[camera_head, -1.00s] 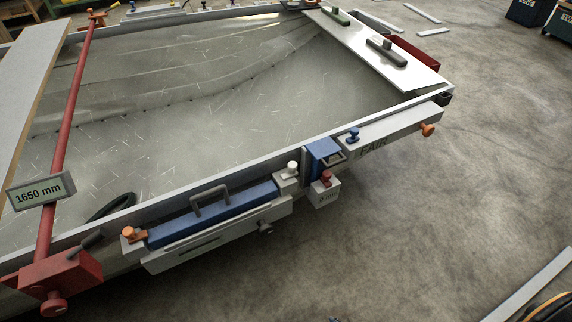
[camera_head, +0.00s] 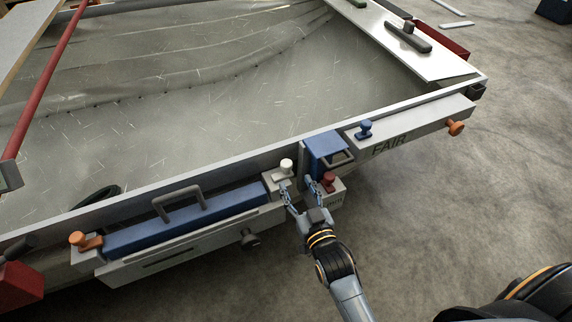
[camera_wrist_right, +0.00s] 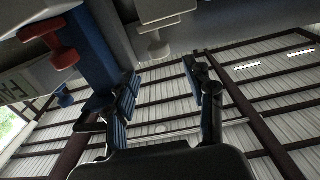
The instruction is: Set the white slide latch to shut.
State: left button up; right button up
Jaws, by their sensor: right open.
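The white slide latch has a white knob (camera_head: 286,165) on a pale block at the right end of the blue case (camera_head: 190,218) on the hull's side. The white knob also shows in the right wrist view (camera_wrist_right: 157,45), at the upper middle. My right gripper (camera_head: 299,187) is open and empty, just below and right of the knob. Its fingers point toward the hull's side, apart from the knob. In the right wrist view, the open fingers (camera_wrist_right: 160,82) lie below the knob. My left gripper is not in view.
A red knob (camera_head: 328,179) and a blue bracket (camera_head: 326,149) are close by the right finger. A blue knob (camera_head: 365,128), an orange knob (camera_head: 456,127) and an orange latch (camera_head: 78,239) sit along the same side.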

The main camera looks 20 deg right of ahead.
aim_at(289, 168)
jog(key=w+b, duration=0.1)
jog(key=w, duration=0.6)
jog(key=shift+w+a+f, duration=0.1)
jog(key=shift+w, duration=0.3)
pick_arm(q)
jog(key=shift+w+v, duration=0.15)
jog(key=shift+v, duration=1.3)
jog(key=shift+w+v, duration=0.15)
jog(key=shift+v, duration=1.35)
pick_arm(e)
jog(key=shift+w, duration=0.5)
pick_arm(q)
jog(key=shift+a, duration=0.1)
pick_arm(e)
grip_shut()
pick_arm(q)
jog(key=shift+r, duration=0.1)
